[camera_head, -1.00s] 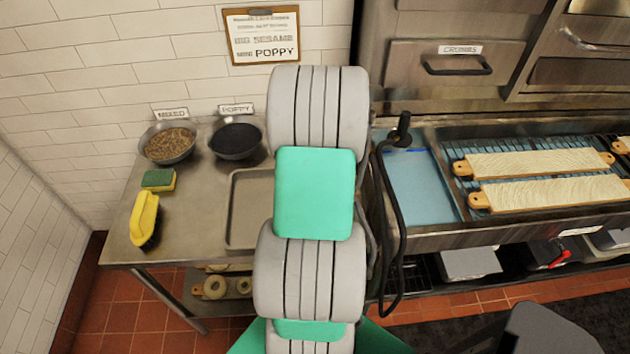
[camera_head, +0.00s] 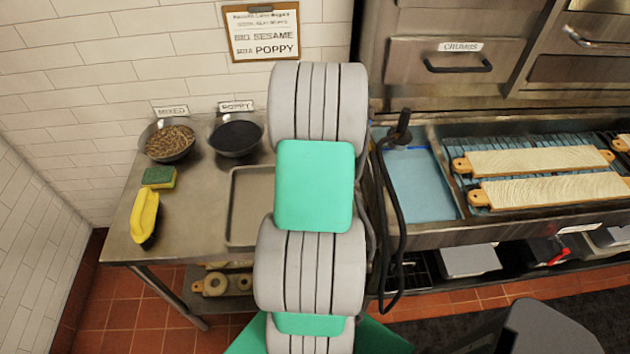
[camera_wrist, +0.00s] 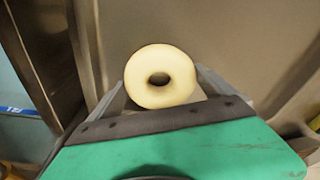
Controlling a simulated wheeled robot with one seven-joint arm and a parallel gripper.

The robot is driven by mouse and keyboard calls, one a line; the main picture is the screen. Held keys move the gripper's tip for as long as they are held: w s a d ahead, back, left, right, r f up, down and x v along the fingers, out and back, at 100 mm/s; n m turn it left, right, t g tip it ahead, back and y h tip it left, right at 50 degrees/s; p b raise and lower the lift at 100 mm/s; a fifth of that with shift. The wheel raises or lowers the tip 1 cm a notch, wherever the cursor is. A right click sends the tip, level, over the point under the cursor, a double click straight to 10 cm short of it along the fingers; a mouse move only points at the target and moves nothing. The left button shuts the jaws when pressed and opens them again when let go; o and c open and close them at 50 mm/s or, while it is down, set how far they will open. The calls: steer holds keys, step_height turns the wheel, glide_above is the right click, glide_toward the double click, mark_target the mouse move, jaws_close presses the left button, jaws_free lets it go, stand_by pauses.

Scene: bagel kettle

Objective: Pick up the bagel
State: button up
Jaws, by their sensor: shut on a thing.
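A pale, ring-shaped bagel (camera_wrist: 143,88) shows in the wrist view, just beyond the dark front edge of my gripper's green body. My gripper (camera_wrist: 165,98) is shut on it, with a grey finger on each side. Its hole faces the camera. In the head view my arm hides the gripper and this bagel. More pale rings, which look like bagels (camera_head: 215,284), lie on a shelf under the steel table.
Boards (camera_head: 540,161) lie at right. A black hose (camera_head: 388,225) hangs close beside my arm.

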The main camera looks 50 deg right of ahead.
steer(key=shift+r, duration=0.1)
steer(key=shift+r, duration=0.2)
step_height(320, 180, up, 3)
steer(key=shift+f+b, duration=0.2)
steer(key=shift+b, duration=0.75)
steer(key=s+r+b, duration=0.1)
steer(key=s+r, duration=0.3)
steer(key=shift+s+r, duration=0.1)
steer(key=shift+r, duration=0.25)
steer(key=s+r+b, duration=0.2)
steer(key=s+r, duration=0.3)
steer(key=s, duration=0.4)
steer(key=shift+s+a, duration=0.3)
steer(key=shift+s, duration=0.1)
steer(key=shift+r, duration=0.1)
